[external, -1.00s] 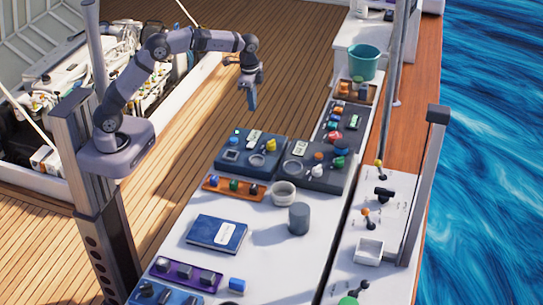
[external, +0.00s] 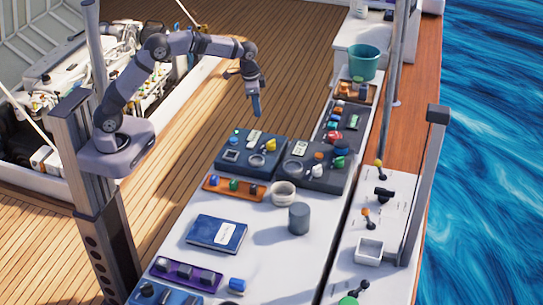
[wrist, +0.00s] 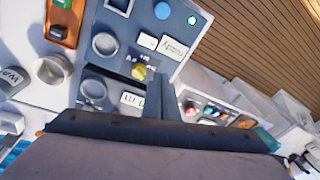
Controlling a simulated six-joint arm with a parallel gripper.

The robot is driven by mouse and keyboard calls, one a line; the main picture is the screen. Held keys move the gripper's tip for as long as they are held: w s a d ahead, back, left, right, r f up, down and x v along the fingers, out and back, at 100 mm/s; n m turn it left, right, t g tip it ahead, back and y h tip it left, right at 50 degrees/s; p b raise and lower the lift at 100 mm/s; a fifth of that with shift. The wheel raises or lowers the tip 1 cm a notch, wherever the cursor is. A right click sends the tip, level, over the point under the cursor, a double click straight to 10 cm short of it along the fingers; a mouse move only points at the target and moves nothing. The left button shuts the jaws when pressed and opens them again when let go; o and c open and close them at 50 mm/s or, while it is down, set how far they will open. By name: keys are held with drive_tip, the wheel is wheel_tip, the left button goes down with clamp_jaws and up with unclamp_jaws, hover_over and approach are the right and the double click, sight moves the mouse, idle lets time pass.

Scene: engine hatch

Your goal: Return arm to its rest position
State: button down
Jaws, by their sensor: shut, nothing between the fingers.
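My gripper (external: 256,107) hangs from the end of my raised arm, fingers pointing down. It is shut and empty. In the external view it is above the far end of the blue control panel (external: 232,165), clear of it. In the wrist view the closed fingers (wrist: 160,98) reach up from the bottom, over the panels. The yellow knob (wrist: 139,71) shows just left of the fingertips; it is also on the blue panel in the external view (external: 270,145).
A dark panel (external: 318,182) adjoins the blue one. A bowl (external: 283,193), a grey cylinder (external: 299,218) and a blue book (external: 216,233) are on the white bench. A teal bucket (external: 364,62) stands at the far end. A pole (external: 391,70) rises on the right. The wooden deck (external: 190,170) is open.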

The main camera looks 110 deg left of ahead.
drive_tip(key=s+d+f, duration=0.2)
drive_tip(key=s+d+f+n, duration=0.1)
drive_tip(key=s+f, duration=0.1)
drive_tip(key=f, duration=0.1)
drive_tip(key=s+d+f+n+g+h, duration=0.1)
drive_tip(key=d+f, duration=0.1)
drive_tip(key=f, duration=0.1)
drive_tip(key=shift+s+d, duration=0.3)
drive_tip(key=shift+s, duration=0.1)
drive_tip(key=shift+n+g+h, duration=0.3)
drive_tip(key=shift+g+h, duration=0.1)
drive_tip(key=shift+h, duration=0.1)
drive_tip(key=s+d, duration=0.2)
drive_tip(key=d, duration=0.1)
drive_tip(key=s+d+f, duration=0.1)
drive_tip(key=s+d, duration=0.1)
drive_tip(key=d, duration=0.1)
drive_tip(key=s+d+f, duration=0.1)
drive_tip(key=s+d, duration=0.1)
drive_tip(key=d, duration=0.1)
drive_tip(key=shift+f, duration=0.15)
drive_tip(key=s+d+m+g, duration=0.1)
drive_tip(key=s+d+m, duration=0.2)
drive_tip(key=s+d, duration=0.8)
drive_tip(key=w+d+r+m+t, duration=0.1)
drive_tip(key=w+d+r+m, duration=0.2)
drive_tip(key=d, duration=0.5)
drive_tip(key=shift+w+d+r+t, duration=0.3)
drive_tip(key=shift+w+r+t, duration=0.1)
drive_tip(key=shift+r, duration=0.35)
